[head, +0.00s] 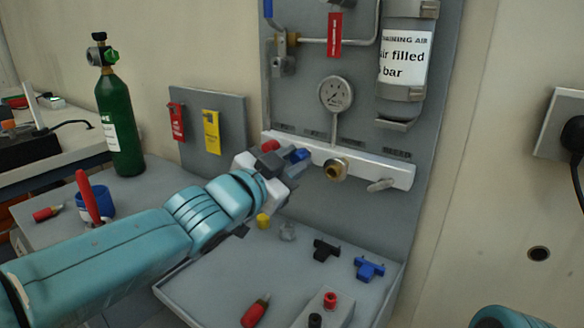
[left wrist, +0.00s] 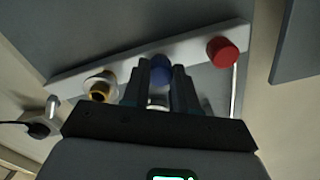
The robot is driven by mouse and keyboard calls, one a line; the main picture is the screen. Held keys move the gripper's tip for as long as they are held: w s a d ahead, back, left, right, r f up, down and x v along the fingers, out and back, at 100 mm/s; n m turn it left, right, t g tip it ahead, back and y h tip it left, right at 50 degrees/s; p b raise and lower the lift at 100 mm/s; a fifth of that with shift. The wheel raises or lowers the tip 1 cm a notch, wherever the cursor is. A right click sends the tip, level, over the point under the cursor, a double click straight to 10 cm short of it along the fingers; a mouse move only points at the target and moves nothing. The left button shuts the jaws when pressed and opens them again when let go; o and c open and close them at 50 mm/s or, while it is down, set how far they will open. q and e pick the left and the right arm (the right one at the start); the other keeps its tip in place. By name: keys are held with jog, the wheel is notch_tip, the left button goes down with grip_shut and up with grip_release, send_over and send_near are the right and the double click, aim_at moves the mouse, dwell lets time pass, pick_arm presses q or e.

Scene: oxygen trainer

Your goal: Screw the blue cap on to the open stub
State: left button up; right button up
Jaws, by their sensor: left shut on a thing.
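The blue cap (head: 299,155) is at the tips of my left gripper (head: 291,163), in front of the pale rail (head: 400,172) on the grey panel. In the left wrist view the blue cap (left wrist: 159,72) shows between the two dark fingers of my left gripper (left wrist: 160,82), which is shut on it. The cap lies in line with the rail, between a red cap (left wrist: 222,51) and a brass fitting with an open mouth (left wrist: 100,86). The stub behind the blue cap is hidden, so I cannot tell whether they touch. My right gripper is not in view.
A gauge (head: 336,94) stands above the rail, and a lever (head: 381,185) is at its right. A green cylinder (head: 119,125) stands left.

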pick_arm(q)
jog(key=shift+f, duration=0.1)
jog(key=shift+m+b, duration=0.4)
jog(key=shift+m, duration=1.2)
jog(key=m+b, duration=0.1)
jog(key=m, duration=0.1)
jog(key=shift+m, duration=0.9)
